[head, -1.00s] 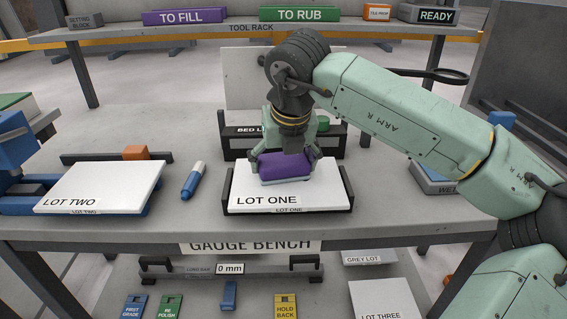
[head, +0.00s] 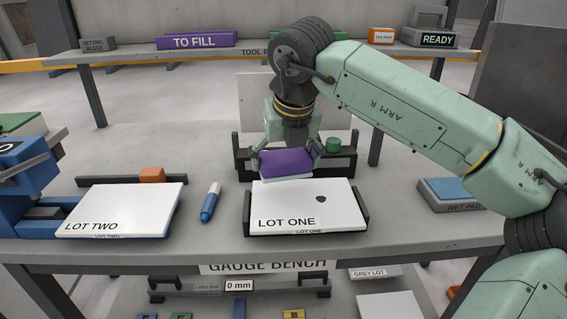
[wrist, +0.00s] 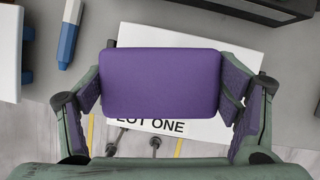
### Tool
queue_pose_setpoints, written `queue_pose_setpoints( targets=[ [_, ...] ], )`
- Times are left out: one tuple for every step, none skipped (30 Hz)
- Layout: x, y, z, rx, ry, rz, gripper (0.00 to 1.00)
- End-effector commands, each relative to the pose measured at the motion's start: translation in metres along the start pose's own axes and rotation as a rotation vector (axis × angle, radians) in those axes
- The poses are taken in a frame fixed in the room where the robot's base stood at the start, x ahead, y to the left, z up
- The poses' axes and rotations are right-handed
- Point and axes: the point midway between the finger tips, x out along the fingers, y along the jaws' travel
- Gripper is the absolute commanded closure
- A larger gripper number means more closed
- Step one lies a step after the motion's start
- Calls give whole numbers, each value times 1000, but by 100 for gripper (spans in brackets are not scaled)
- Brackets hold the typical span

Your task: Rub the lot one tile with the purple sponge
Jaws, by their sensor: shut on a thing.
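The purple sponge (head: 286,161) is held between the fingers of my gripper (head: 285,150), which is shut on it. The sponge is at the back edge of the white lot one tile (head: 290,208); whether it touches the tile I cannot tell. The tile lies flat in a dark holder and has a small dark spot on its right half. In the wrist view the sponge (wrist: 160,82) hides much of the lot one tile (wrist: 240,58), leaving its label partly showing.
The lot two tile (head: 122,208) and a blue-white marker (head: 210,202) lie to the left. A dark rack with a green round thing (head: 333,145) stands behind the tile. The wet pad (head: 452,190) is at right. Bare bench lies between the tile and the wet pad.

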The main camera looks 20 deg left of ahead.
Motion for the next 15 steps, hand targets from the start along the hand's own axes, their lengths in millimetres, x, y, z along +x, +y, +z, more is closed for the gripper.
queue_pose_setpoints(
  targets=[
    [-8, 0, 3, -1, -1, 0, 44],
    [-10, -1, 4, -2, -1, 0, 44],
    [-12, -1, 5, -3, -1, 0, 44],
    [-14, -1, 6, -4, -1, 0, 44],
    [-15, -1, 7, -5, -1, 1, 44],
    [-16, -1, 7, -5, 0, 1, 44],
    [-17, -1, 7, -5, 0, 1, 44],
    [-17, -1, 7, -6, 0, 1, 44],
    [-17, -1, 7, -6, 0, 1, 44],
    [-17, -1, 7, -6, 0, 1, 44],
    [-17, -1, 7, -6, 0, 2, 44],
    [-16, -1, 7, -6, 0, 2, 44],
    [-16, -1, 7, -6, 0, 2, 44],
    [-16, -1, 7, -6, 0, 2, 44],
    [-16, -1, 7, -6, 0, 2, 44]
  ],
)
